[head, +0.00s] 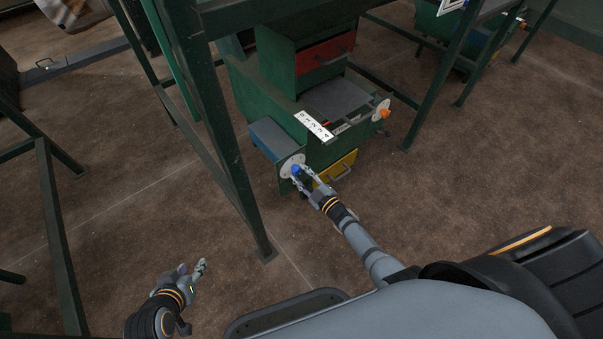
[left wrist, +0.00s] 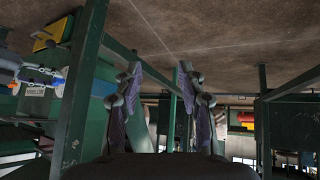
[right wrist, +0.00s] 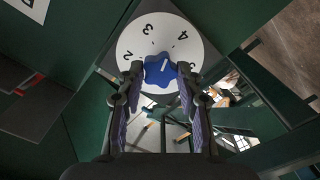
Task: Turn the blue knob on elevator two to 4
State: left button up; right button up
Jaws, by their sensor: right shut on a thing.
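The blue knob (head: 296,169) sits at the centre of a round white dial (head: 288,160) on the front of a green machine (head: 250,105). In the right wrist view the knob (right wrist: 161,72) is lobed with a short white mark, and the dial (right wrist: 130,48) shows 2, 3 and 4. The mark tilts up and to the right, between 3 and 4; its exact aim is hard to tell. My right gripper (head: 305,178) is shut on the knob, with a fingertip at each side. My left gripper (head: 198,268) is open and empty, low over the floor, away from the machine.
An orange knob (head: 385,114) on another dial is at the machine's right. A white label (head: 314,126), red drawer (head: 322,57) and yellow drawer (head: 340,166) are nearby. A green post (head: 225,140) stands between my left gripper and the machine. The floor in front is clear.

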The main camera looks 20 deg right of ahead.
jog(key=shift+m+p, duration=0.3)
jog(key=shift+m, duration=0.8)
pick_arm(q)
jog(key=s+f+g, duration=0.2)
jog(key=s+f, duration=0.1)
jog(key=s, duration=0.2)
jog(key=shift+s+d+g, duration=0.2)
jog(key=shift+s+g, duration=0.05)
jog(key=shift+g, duration=0.15)
pick_arm(e)
jog(key=shift+m, duration=0.8)
jog(key=shift+f, duration=0.1)
jog(key=o, duration=1.1)
jog(key=shift+o, duration=0.2)
pick_arm(q)
jog(key=shift+r, duration=0.1)
pick_arm(e)
jog(key=shift+s+d, duration=0.1)
jog(key=v, duration=1.1)
jog(key=shift+s, duration=0.4)
